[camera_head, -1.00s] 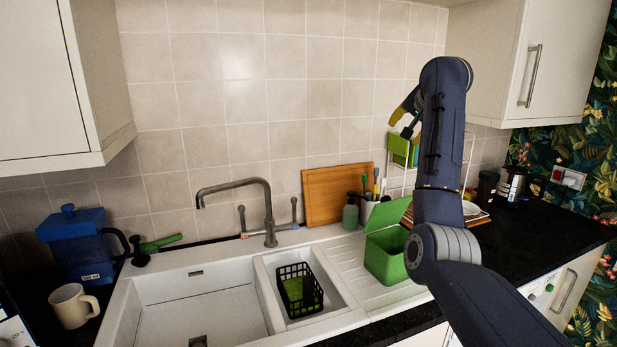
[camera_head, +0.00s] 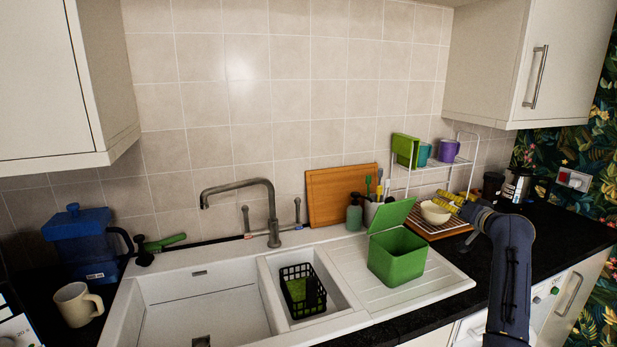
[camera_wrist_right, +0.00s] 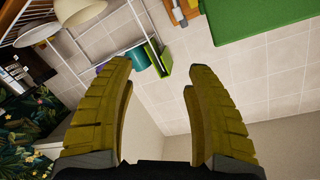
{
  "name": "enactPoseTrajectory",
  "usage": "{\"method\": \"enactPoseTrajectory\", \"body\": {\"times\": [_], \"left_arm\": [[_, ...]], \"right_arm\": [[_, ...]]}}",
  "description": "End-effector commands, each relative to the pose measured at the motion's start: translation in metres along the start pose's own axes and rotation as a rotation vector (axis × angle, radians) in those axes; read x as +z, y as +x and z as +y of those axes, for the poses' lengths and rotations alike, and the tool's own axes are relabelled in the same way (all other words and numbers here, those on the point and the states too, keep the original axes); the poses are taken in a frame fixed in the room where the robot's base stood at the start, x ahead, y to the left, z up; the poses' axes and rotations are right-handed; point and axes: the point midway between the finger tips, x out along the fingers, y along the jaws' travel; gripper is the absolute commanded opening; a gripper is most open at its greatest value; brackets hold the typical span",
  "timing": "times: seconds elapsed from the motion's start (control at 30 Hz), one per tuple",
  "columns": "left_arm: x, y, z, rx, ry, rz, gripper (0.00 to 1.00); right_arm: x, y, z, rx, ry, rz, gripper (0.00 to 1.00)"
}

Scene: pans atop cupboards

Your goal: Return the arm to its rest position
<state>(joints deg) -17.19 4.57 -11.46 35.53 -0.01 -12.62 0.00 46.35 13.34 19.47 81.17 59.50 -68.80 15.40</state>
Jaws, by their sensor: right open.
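My right arm (camera_head: 510,270) comes in from the lower right in the head view. Its right gripper (camera_head: 447,200) has yellow fingers and is beside the cream bowl and the dish rack. In the right wrist view the two yellow fingers of the right gripper (camera_wrist_right: 158,85) are spread apart with nothing between them. The left gripper is not in view.
A wire rack (camera_head: 435,165) holds a green box (camera_head: 404,150) and cups, with a cream bowl (camera_head: 435,212) below. An open green bin (camera_head: 398,258) stands on the drainer. A sink (camera_head: 200,300), tap (camera_head: 272,215) and blue jug (camera_head: 80,245) are left. Cupboards (camera_head: 545,65) hang above.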

Motion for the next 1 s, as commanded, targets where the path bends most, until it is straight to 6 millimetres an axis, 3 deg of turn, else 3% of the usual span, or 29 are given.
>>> {"method": "enactPoseTrajectory", "body": {"times": [0.03, 0.1, 0.37, 0.47, 0.6, 0.7, 1.0], "left_arm": [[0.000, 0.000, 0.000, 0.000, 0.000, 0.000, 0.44], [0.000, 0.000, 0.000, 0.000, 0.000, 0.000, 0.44], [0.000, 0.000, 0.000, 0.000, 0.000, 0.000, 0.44], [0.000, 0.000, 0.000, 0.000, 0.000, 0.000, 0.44], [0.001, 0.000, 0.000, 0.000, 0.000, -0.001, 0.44], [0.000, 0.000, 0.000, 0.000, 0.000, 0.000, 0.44], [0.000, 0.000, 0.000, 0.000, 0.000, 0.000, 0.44]], "right_arm": [[0.012, -0.013, 0.026, 0.007, -0.015, 0.027, 0.54], [0.022, -0.030, 0.053, 0.010, -0.043, 0.075, 0.54], [0.046, -0.115, 0.147, 0.080, -0.162, 0.256, 0.54], [0.063, -0.148, 0.186, 0.141, -0.207, 0.294, 0.54], [0.123, -0.162, 0.237, 0.239, -0.228, 0.238, 0.54], [0.171, -0.163, 0.263, 0.291, -0.232, 0.170, 0.54], [0.323, -0.174, 0.312, 0.403, -0.249, -0.058, 0.54]]}}
